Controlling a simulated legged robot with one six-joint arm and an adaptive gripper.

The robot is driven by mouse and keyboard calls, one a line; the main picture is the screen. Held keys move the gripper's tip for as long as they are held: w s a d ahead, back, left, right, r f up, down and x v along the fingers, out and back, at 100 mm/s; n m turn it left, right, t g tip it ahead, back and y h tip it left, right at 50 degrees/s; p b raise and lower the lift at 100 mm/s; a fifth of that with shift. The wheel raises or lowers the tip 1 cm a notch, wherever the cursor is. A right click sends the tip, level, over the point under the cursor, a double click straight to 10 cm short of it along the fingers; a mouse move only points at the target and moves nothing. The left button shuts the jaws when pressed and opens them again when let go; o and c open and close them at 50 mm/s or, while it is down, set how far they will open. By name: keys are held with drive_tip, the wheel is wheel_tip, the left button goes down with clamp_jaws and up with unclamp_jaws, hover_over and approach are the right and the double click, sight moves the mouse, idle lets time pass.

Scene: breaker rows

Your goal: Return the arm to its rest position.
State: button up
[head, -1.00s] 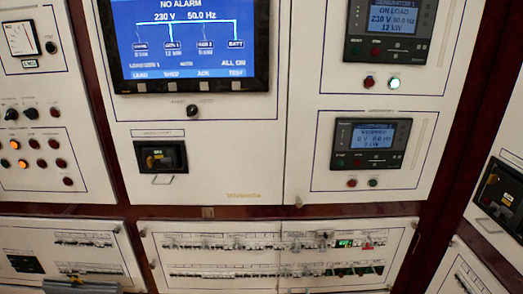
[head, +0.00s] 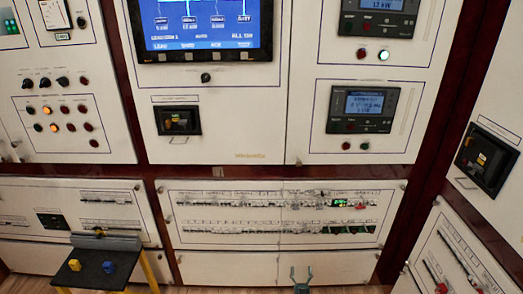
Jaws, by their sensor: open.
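My gripper (head: 301,275) shows at the bottom edge of the head view, right of centre. Its two fingers point up and stand apart with nothing visible between them. Only the end of it is in view; the rest of the arm is out of the picture. It appears in front of the white lower panel, below the breaker rows (head: 280,212), and does not appear to touch them.
A dark table (head: 88,270) with yellow legs holds a yellow piece (head: 74,265) and a blue piece (head: 109,267) at lower left. Cabinets with a blue screen (head: 205,24), meters and switches stand ahead. An angled breaker panel (head: 452,258) is at right. Some floor shows below.

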drive_tip(key=w+r+g, duration=0.5)
drive_tip(key=w+r, duration=1.2)
drive_tip(key=r, duration=0.3)
wheel_tip(320, 180, up, 21)
drive_tip(key=s+g, duration=0.2)
drive_tip(key=g, duration=0.3)
drive_tip(key=s+r+g, duration=0.3)
drive_tip(key=s+r, duration=0.3)
drive_tip(key=s, duration=0.6)
drive_tip(key=s+r+g, duration=0.2)
drive_tip(key=s+r, duration=0.4)
drive_tip(key=s, duration=0.6)
drive_tip(key=s+f+g, duration=0.2)
drive_tip(key=s+g, duration=0.1)
drive_tip(key=s, duration=1.1)
drive_tip(key=s+f+g, duration=0.2)
drive_tip(key=s+g, duration=0.1)
drive_tip(key=s, duration=1.2)
drive_tip(key=shift+s+f, duration=0.2)
drive_tip(key=shift+f, duration=0.15)
